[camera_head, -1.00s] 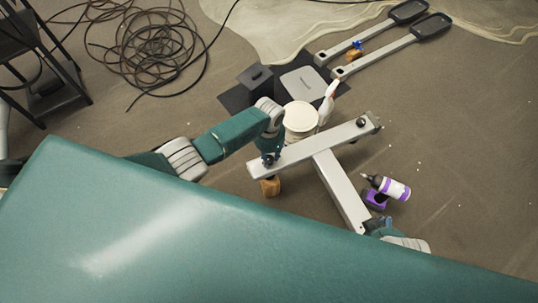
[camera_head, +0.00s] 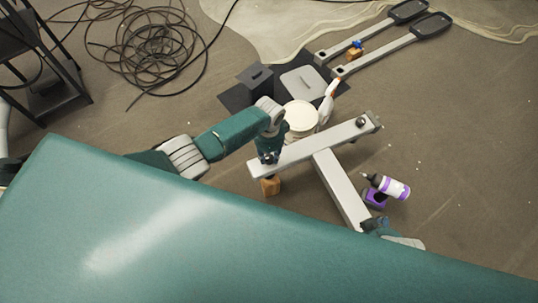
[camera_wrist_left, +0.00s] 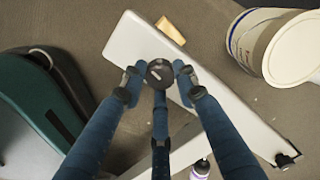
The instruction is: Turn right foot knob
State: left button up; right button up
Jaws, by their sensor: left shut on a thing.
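A pale T-shaped metal foot frame (camera_head: 318,146) lies on the floor in the head view. A dark round slotted foot knob (camera_wrist_left: 160,71) sits near one end of its crossbar in the left wrist view. My left gripper (camera_wrist_left: 158,80) is shut on this knob, with its blue fingers around it. In the head view my left gripper (camera_head: 268,158) is over the crossbar's left end and covers the knob. Another dark knob (camera_head: 361,122) is at the crossbar's right end. My right gripper (camera_head: 376,225) is by the stem's lower end, partly hidden; its jaws are unclear.
A white tub (camera_head: 300,116) stands just behind the crossbar. A wooden block (camera_head: 270,187) is by the left end. Coiled cable (camera_head: 145,45) and two long foot bars (camera_head: 385,48) lie farther back.

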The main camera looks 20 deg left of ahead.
aim_at(269, 158)
pick_arm(q)
jog(key=shift+s+a+f, duration=0.1)
jog(key=shift+s, duration=0.1)
jog(key=o, duration=1.2)
jog(key=shift+c, duration=0.2)
jog(key=shift+w, duration=0.1)
jog(key=shift+w+r, duration=0.15)
jog(key=shift+r, duration=0.55)
notch_tip(269, 158, up, 11)
jog(key=shift+f, duration=0.15)
